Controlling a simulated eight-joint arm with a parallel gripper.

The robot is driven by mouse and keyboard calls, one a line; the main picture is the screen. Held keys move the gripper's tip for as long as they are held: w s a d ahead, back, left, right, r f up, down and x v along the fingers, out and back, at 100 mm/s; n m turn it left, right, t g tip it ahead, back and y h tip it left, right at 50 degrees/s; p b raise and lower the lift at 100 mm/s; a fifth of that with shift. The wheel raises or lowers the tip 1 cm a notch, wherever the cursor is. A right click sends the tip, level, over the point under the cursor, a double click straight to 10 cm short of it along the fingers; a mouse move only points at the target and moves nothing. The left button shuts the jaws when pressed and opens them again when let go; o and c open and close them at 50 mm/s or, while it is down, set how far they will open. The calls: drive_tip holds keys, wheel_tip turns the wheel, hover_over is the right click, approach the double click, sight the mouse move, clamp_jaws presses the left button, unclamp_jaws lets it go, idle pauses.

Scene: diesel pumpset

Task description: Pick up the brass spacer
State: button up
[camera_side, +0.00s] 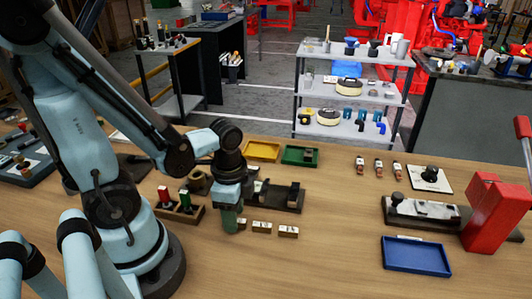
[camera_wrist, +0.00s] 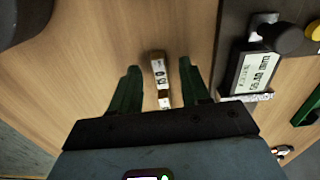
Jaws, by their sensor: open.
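Small brass-coloured blocks with white labels lie in a short row on the wooden bench in the side view: a left block (camera_side: 242,224), a middle block (camera_side: 262,227) and a right block (camera_side: 288,231). I cannot tell which one is the brass spacer. My gripper (camera_side: 230,228) points down just left of the row, its green fingers low over the bench. In the wrist view my gripper (camera_wrist: 160,72) is open, and labelled brass-coloured pieces (camera_wrist: 160,73) show between its two green fingers. I cannot tell whether the fingers touch them.
A dark fixture (camera_side: 285,197) stands behind the row. A wooden holder with red and green items (camera_side: 181,205) is to the left. Yellow (camera_side: 262,151) and green (camera_side: 300,156) trays lie behind; a blue tray (camera_side: 416,256) and red machine (camera_side: 495,210) are right. Bench in front is clear.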

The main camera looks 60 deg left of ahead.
drive_tip(key=shift+f, duration=0.45)
clamp_jaws()
